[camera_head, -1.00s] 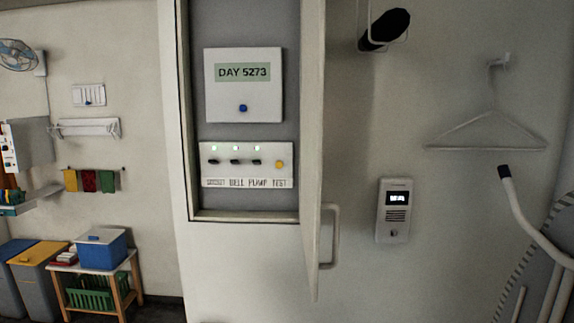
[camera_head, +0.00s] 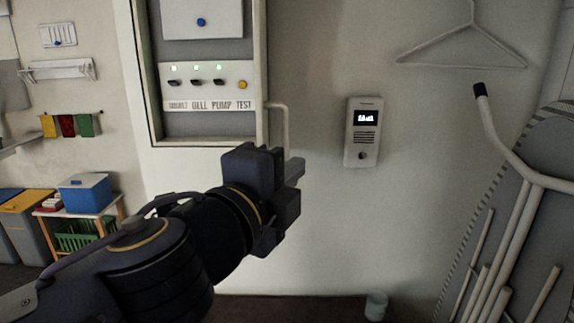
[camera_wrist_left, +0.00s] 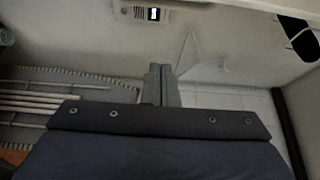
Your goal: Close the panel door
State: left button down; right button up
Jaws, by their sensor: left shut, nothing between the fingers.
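The panel door (camera_head: 260,70) stands open, seen almost edge-on at the right side of the wall cabinet (camera_head: 155,75). Its pale bar handle (camera_head: 284,125) sticks out to the right. My left gripper (camera_head: 294,172) is just below the handle in the head view and covers the door's lower end. I cannot tell whether it touches the door. In the left wrist view its fingers (camera_wrist_left: 161,84) are together with nothing between them. My right gripper is not in view.
Inside the cabinet is a switch panel (camera_head: 207,85) with several lights. A wall intercom (camera_head: 362,132) and a hanger (camera_head: 462,45) are to the right, beside white pipes (camera_head: 505,235). A blue box (camera_head: 85,194) stands at left. The wall between handle and intercom is clear.

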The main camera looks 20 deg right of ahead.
pick_arm(q)
jog(key=w+d+p, duration=0.1)
jog(key=w+d, duration=0.1)
jog(key=w, duration=0.6)
jog(key=shift+w+d+p, duration=0.25)
jog(key=shift+d+p, duration=0.05)
jog(key=shift+p, duration=0.05)
jog(key=shift+a, duration=0.15)
